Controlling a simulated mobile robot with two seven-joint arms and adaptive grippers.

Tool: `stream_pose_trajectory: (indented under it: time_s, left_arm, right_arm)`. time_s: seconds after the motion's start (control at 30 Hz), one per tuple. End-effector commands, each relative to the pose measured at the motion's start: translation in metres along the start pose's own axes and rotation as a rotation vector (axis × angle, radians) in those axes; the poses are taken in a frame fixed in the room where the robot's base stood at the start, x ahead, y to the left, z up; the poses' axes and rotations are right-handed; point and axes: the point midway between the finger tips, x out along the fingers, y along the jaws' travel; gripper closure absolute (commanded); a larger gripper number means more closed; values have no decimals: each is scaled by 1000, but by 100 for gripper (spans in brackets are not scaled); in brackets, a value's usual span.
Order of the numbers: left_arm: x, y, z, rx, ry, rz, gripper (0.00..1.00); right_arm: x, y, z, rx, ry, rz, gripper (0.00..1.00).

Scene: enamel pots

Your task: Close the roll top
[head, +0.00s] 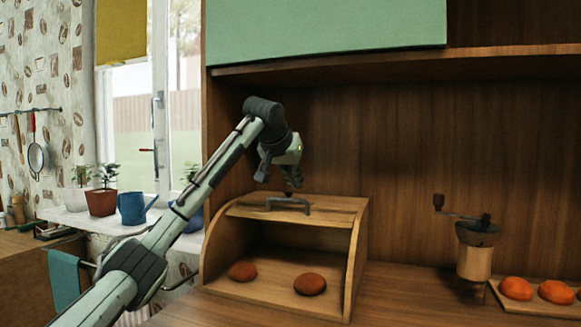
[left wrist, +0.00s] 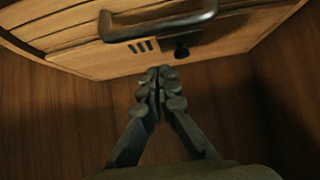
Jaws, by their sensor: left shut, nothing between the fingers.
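The wooden bread box (head: 356,250) stands on the counter with its front open. Its slatted roll top (head: 335,207) is up at the top of the box, and a dark metal handle (head: 285,199) sits on it. My left gripper (head: 293,182) is shut and empty, pointing down just above and behind the handle. In the left wrist view the closed fingertips (left wrist: 160,80) lie close to the box's wooden top, with the handle (left wrist: 165,27) a little apart from them. My right gripper is not in view.
Two brown buns (head: 310,284) lie inside the box. A coffee grinder (head: 474,250) and a board with orange-red round items (head: 516,288) stand to the right. A green cabinet front (head: 325,28) and shelf hang above. Potted plants and a blue watering can (head: 133,208) line the windowsill.

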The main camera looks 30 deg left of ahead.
Motion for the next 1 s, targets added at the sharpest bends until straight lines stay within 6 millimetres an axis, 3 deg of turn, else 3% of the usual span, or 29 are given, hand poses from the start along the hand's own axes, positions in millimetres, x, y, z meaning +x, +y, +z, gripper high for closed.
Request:
stream_pose_trajectory:
  time_s: [0.1, 0.3, 0.83, 1.0]
  left_arm:
    - [-8, -1, 18, 5, 0, -2, 100]
    - [-14, 0, 33, 2, 1, 0, 100]
    - [-15, 0, 37, 2, 6, 1, 100]
    - [-14, 0, 40, 3, 32, 2, 100]
  right_arm:
    - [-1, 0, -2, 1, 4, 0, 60]
    - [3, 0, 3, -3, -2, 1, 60]
    - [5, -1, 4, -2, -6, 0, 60]
    - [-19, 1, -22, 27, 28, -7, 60]
